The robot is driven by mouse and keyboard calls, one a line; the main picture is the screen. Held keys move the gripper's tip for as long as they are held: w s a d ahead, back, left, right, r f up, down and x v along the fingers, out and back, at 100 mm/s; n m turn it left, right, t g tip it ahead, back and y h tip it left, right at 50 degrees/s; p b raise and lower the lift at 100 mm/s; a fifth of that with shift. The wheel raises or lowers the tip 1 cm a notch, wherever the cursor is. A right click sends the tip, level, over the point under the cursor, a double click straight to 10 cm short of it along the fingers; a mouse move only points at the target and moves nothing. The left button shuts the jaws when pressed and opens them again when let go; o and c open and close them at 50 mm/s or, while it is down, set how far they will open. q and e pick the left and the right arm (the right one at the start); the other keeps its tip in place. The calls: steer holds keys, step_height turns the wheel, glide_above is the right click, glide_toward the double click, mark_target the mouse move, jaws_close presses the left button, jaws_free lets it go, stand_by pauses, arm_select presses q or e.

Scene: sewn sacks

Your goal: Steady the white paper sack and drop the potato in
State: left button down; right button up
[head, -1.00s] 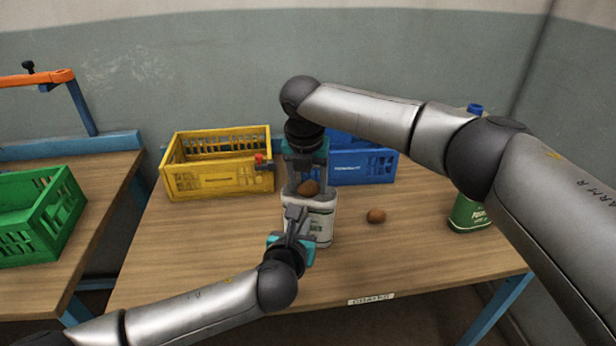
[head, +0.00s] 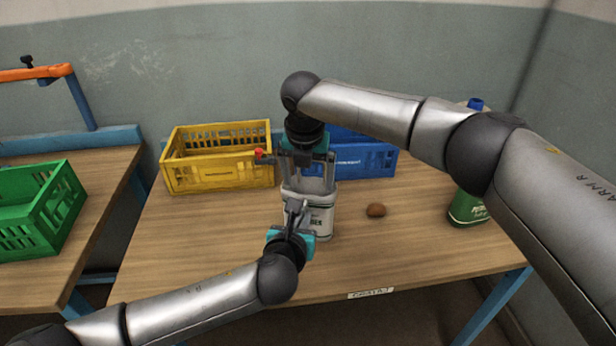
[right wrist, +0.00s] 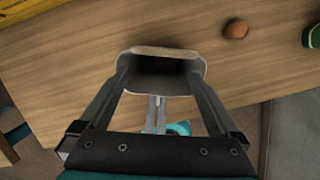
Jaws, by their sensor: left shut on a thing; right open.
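The white paper sack (head: 322,222) stands upright on the table, its mouth open. The right wrist view looks into its rim (right wrist: 165,52); the inside is dark and I cannot see what is in it. My left gripper (head: 296,206) is shut on the near side of the sack.
A yellow crate (head: 220,180) and a blue crate (head: 372,163) stand behind the sack. A green bottle (head: 465,208) with a blue cap is at the right. A green crate (head: 40,215) sits on the left table. The table front is clear.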

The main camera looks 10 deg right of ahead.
steer(key=shift+r, duration=0.1)
steer(key=v, duration=1.1)
steer(key=shift+s+r, duration=0.2)
steer(key=shift+r, duration=0.2)
steer(key=shift+c, duration=0.2)
stand_by(0.4)
